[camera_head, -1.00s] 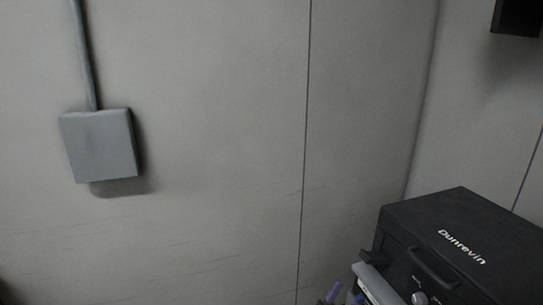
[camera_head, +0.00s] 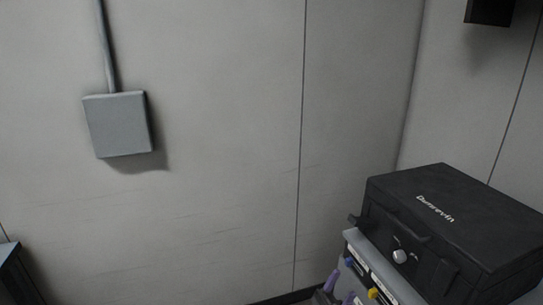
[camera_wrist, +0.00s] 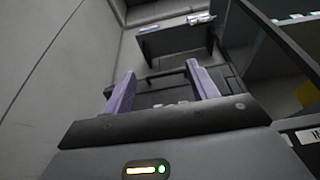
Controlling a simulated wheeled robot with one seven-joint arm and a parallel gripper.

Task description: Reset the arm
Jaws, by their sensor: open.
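My gripper (camera_wrist: 163,84) shows in the wrist view with two purple fingers spread apart and nothing between them. In the head view my gripper (camera_head: 340,288) shows only as purple fingertips at the bottom edge, just left of the black case. The rest of my arm is hidden below that view. No object is held.
A black case marked "Dunrevin" (camera_head: 455,215) sits on a grey unit (camera_head: 385,275) at the lower right. A grey box with a conduit (camera_head: 118,125) is on the wall. The wrist view shows a wall shelf (camera_wrist: 175,40) and a dark open cabinet (camera_wrist: 280,45).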

